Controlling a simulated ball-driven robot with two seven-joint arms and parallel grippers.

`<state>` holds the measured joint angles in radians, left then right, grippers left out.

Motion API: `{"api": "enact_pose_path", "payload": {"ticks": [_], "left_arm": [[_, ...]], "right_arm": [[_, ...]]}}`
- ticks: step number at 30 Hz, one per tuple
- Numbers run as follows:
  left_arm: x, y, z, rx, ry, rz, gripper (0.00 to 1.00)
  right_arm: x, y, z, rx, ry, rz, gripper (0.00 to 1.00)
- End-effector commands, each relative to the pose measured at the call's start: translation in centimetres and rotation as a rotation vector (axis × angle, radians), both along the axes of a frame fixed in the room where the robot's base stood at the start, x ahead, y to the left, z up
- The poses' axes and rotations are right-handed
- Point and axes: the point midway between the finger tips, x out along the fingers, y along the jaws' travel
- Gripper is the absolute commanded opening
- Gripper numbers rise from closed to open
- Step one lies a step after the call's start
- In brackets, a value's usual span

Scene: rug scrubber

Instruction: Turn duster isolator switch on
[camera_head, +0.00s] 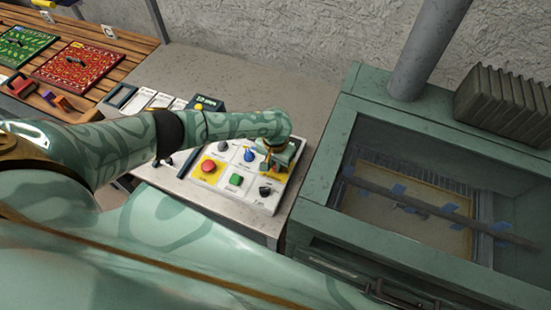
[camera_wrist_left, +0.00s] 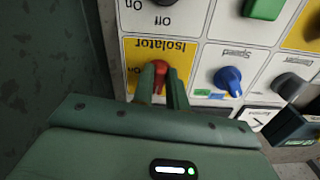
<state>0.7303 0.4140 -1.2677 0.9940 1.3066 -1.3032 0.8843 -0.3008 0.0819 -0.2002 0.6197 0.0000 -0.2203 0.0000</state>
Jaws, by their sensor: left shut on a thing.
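The white control panel (camera_head: 222,182) lies on the grey bench in the head view. In the left wrist view, the red isolator switch (camera_wrist_left: 159,74) sits on a yellow label (camera_wrist_left: 140,50) reading "Isolator", with "On" at the label's left side. The lettering appears upside down. My left gripper (camera_wrist_left: 164,82) is shut on the red switch, its two fingers on either side of the handle. In the head view, my left gripper (camera_head: 280,156) is over the panel's upper right part and hides the switch. My right gripper is not in view.
A blue speed knob (camera_wrist_left: 228,80) is close beside my left fingers. The panel also has a red button (camera_head: 208,166), a green button (camera_head: 236,180) and a black knob (camera_head: 265,191). A green glazed cabinet (camera_head: 320,225) stands to the right. Rugs (camera_head: 75,66) lie at the left.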

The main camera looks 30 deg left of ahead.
Motion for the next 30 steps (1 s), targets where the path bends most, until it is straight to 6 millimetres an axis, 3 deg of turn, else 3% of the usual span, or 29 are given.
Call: {"api": "enact_pose_path", "payload": {"ticks": [1,6,30], "left_arm": [[-0.2,-0.1,0.5,-0.002,0.004,-0.03,0.0],[-0.1,0.1,0.3,-0.002,0.003,-0.18,0.0],[0.5,0.5,0.0,-0.003,-0.003,-0.944,0.0]], "right_arm": [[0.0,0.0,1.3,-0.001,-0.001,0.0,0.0],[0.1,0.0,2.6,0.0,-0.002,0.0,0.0],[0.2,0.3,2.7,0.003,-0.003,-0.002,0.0]]}}
